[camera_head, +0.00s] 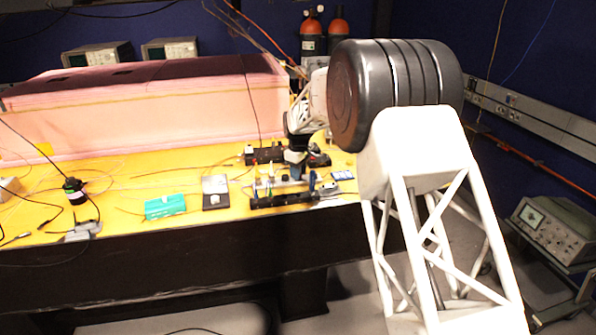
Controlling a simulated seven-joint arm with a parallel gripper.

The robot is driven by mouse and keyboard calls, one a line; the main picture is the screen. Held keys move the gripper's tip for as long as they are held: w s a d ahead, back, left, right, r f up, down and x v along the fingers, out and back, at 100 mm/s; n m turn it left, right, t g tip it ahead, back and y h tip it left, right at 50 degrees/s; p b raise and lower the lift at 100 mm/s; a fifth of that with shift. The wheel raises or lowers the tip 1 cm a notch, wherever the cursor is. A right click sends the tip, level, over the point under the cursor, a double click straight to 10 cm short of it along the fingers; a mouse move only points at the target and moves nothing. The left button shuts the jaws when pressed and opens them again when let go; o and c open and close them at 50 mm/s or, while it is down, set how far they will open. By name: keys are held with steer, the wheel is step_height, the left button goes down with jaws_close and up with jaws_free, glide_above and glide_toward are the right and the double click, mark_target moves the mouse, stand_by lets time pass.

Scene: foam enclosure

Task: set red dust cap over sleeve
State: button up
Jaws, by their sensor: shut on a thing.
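My gripper (297,168) points down over the yellow tabletop, just behind a black rack (283,199) holding several small upright parts in white, green and blue. It is small in this view and partly lost among the parts around it. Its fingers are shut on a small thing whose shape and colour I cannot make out. I cannot pick out the red dust cap for certain. I cannot tell which of the small upright pieces near the rack is the sleeve, nor whether anything touches it.
A black strip (262,154) lies close behind the gripper. A green box (165,207) and a small flat device (215,190) stand to the left. A long pink foam enclosure (150,105) fills the back.

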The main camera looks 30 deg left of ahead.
steer(key=shift+f, duration=0.1)
steer(key=o, duration=1)
steer(key=shift+c, duration=0.2)
steer(key=shift+r, duration=3.9)
